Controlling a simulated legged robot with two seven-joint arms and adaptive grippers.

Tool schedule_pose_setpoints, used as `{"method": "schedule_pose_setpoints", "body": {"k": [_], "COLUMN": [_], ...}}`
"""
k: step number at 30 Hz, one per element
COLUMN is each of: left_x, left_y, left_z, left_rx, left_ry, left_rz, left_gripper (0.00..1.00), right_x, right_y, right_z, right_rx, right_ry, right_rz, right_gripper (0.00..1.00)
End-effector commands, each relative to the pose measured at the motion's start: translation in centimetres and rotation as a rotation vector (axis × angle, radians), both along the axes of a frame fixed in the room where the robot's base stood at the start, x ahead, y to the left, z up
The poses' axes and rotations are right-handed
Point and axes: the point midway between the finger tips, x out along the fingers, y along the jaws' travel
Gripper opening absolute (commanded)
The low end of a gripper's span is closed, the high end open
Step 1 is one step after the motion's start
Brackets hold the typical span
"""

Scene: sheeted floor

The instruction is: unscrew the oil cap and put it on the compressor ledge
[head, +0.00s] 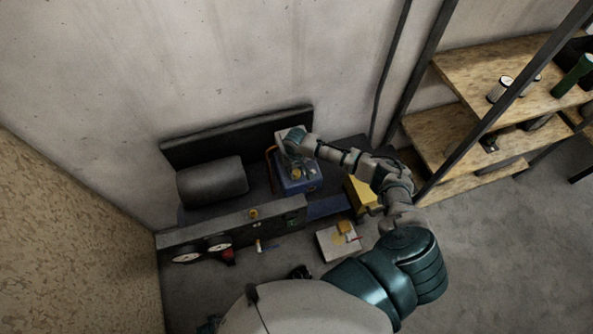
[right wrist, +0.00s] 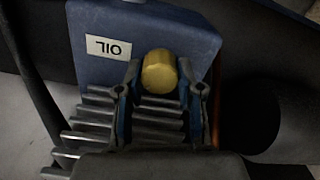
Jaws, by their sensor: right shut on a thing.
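The gold oil cap (right wrist: 159,72) shows between the two fingers of my right gripper (right wrist: 160,80) in the right wrist view. The gripper is shut on it. Behind the cap is the blue block (right wrist: 178,27), with a white OIL label (right wrist: 108,47) that reads upside down. I cannot tell whether the cap is still threaded in or free of the block. In the head view the right gripper (head: 296,164) is over the blue block (head: 298,187) of the compressor. The compressor's dark front ledge (head: 222,224) runs to the left and nearer.
A dark cylinder (head: 211,182) lies left of the blue block. Gauges (head: 187,257) and a small brass piece (head: 253,213) are at the front panel. A pale board (head: 335,247) lies on the floor. Wooden shelves (head: 478,135) stand right; open floor is at lower right.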

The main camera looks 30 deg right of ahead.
Motion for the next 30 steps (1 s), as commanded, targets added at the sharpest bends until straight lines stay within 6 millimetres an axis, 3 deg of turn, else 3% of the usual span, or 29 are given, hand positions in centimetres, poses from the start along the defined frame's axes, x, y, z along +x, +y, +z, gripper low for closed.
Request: {"method": "schedule_pose_setpoints", "body": {"k": [13,17,23,24,27,30], "left_x": [0.3,0.3,0.3,0.3,0.3,0.3], "left_y": [-0.1,-0.1,0.0,0.0,0.0,0.0], "left_z": [1.5,1.5,1.5,1.5,1.5,1.5], "left_rx": [0.002,0.002,0.002,0.002,0.002,0.002], "left_ry": [-0.004,-0.004,-0.004,-0.004,-0.004,-0.004], "left_rz": [0.000,0.000,0.000,0.000,0.000,0.000], "left_gripper": [0.00,0.00,0.00,0.00,0.00,0.00], "right_x": [-0.1,-0.1,-0.1,-0.1,0.0,0.0], "right_y": [-0.1,-0.1,-0.2,-0.2,-0.2,-0.2], "right_z": [-0.1,-0.2,-0.2,-0.2,-0.2,-0.2], "right_rx": [0.003,0.003,0.003,0.002,0.002,0.002], "right_ry": [0.002,0.002,0.002,0.002,0.002,0.001], "right_rz": [0.783,0.882,0.892,0.891,0.891,0.890], "right_gripper": [0.00,0.00,0.00,0.39,0.64,0.66]}}
